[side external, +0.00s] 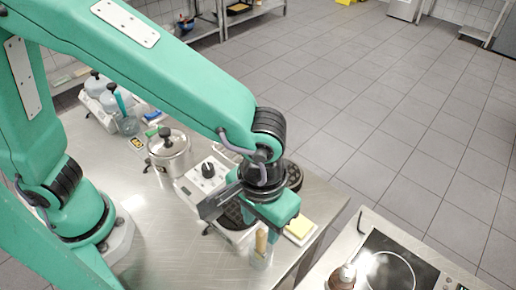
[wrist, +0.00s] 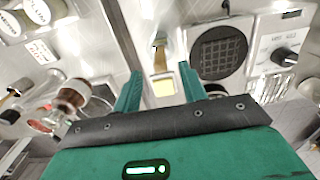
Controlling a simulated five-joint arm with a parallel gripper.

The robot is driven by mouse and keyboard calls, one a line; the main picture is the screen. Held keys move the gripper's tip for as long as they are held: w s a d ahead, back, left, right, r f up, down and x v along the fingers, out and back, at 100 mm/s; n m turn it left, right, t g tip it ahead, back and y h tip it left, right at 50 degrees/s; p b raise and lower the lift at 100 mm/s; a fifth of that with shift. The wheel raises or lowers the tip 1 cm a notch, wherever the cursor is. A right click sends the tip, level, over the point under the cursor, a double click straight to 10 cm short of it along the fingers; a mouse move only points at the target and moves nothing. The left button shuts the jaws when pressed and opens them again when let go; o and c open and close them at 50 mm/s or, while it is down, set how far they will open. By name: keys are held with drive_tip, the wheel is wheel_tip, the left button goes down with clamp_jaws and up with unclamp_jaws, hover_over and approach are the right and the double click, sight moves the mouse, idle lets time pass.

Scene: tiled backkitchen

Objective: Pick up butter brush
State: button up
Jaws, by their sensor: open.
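A brush with a tan wooden handle (side external: 261,241), which looks like the butter brush, stands upright in a clear glass (side external: 260,260) near the front edge of the steel table. Its bristles cannot be made out. My gripper (side external: 270,222) is just above and behind it, open and empty. In the wrist view, the tan handle (wrist: 160,56) shows beyond the gap between my two green fingers (wrist: 160,86). A yellow butter block (side external: 300,227) lies on a pale dish to the right of my gripper.
A waffle iron (side external: 234,213) with a black round plate and a control box with a knob (side external: 208,170) stand close to my gripper. A steel pot (side external: 169,152) is farther left. A hob (side external: 389,270) with a brown bottle (side external: 342,277) is on a separate counter at right.

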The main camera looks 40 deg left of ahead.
sight(261, 232)
drive_tip(key=shift+f, duration=2.45)
clamp_jaws()
